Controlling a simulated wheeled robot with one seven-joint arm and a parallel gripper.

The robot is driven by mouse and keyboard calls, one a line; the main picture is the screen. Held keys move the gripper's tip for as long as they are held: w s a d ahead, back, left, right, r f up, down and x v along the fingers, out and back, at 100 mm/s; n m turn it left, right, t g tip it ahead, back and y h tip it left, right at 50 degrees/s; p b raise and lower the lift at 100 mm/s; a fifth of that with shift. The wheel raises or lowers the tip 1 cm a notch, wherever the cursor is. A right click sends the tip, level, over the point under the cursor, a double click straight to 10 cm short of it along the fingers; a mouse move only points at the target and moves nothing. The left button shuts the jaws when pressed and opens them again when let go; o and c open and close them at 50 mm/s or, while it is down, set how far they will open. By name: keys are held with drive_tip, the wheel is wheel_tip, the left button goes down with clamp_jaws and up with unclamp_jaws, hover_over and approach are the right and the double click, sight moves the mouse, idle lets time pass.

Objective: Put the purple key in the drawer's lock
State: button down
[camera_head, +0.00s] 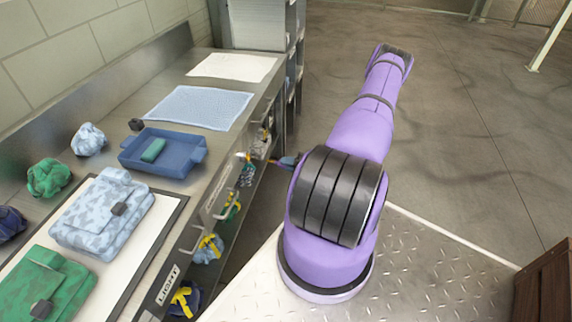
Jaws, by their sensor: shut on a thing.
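My gripper (279,162) is mostly hidden behind my purple arm. Only its small end shows, pointing left at the front of the steel bench, near the drawer fronts. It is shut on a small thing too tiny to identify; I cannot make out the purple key. The drawer front (212,206) has bar handles and pale labels, one reading LIGHT. I cannot make out the lock, or tell whether the held thing touches the front.
Folded sling bags, light blue (103,215) and green (45,290), lie on the bench. A blue tray (190,165) holds a green item. Yellow-tied bundles (208,248) sit below the drawers. A grey shelf unit (296,60) stands beyond.

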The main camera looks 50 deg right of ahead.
sight(272, 161)
drive_tip(key=shift+x, duration=2.85)
drive_tip(key=shift+x, duration=1.9)
drive_tip(key=c, duration=1.1)
unclamp_jaws()
drive_tip(key=shift+o, duration=0.2)
drive_tip(key=v, duration=1)
drive_tip(key=shift+s+d, duration=0.15)
drive_tip(key=shift+s, duration=0.15)
drive_tip(key=shift+r, duration=0.1)
